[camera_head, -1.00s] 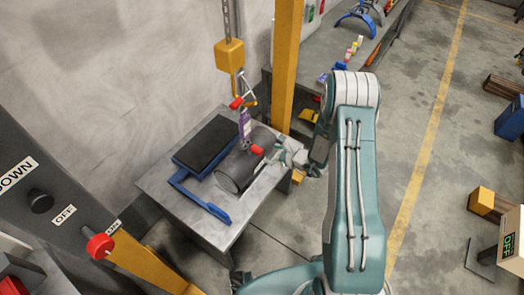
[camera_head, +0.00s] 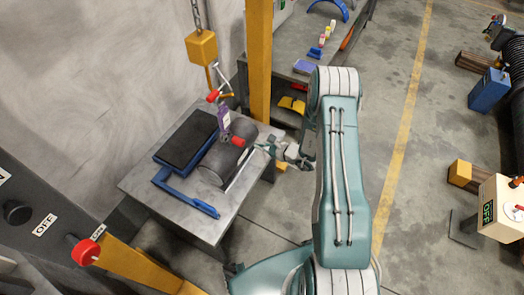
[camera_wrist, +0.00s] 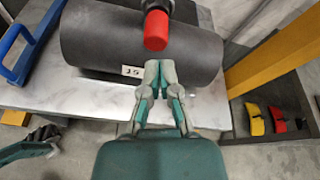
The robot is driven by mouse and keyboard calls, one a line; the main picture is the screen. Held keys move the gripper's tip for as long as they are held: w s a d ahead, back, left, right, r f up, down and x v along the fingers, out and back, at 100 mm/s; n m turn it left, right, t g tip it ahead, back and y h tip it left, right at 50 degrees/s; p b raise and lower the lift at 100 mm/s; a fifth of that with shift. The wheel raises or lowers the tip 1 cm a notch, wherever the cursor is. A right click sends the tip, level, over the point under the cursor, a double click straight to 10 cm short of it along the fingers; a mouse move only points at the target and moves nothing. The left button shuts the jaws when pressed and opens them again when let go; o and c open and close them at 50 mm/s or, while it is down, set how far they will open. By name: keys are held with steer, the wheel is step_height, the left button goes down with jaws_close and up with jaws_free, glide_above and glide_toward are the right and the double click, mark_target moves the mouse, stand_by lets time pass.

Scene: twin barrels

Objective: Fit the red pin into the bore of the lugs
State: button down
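The red pin (camera_wrist: 156,30) shows its red end above a dark grey barrel (camera_wrist: 100,40) in the wrist view. A dark part surrounds or adjoins its far end. In the head view the red pin (camera_head: 238,141) is beside a purple piece (camera_head: 224,120) over the barrel (camera_head: 217,160). The lugs and bore cannot be made out, so I cannot tell how far the pin is in. My gripper (camera_wrist: 159,68) has its fingertips together with nothing visible between them, just short of the pin's red end. In the head view my gripper (camera_head: 262,147) is right of the pin.
A yellow hoist block (camera_head: 201,46) hangs on a chain above the metal table (camera_head: 140,181). A black pad (camera_head: 186,139) and blue bar (camera_head: 186,195) lie left of the barrel. A yellow post (camera_head: 259,60) stands close behind. Open floor (camera_head: 400,180) lies right.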

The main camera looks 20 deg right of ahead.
mark_target(243, 144)
steer(key=shift+w+a+f+n+t+y, duration=1)
steer(key=shift+w+a+f+n+y, duration=0.5)
steer(key=shift+w+a+f+n, duration=0.3)
steer(key=shift+w, duration=0.15)
steer(key=v, duration=1.5)
steer(key=shift+w, duration=0.1)
stand_by(0.4)
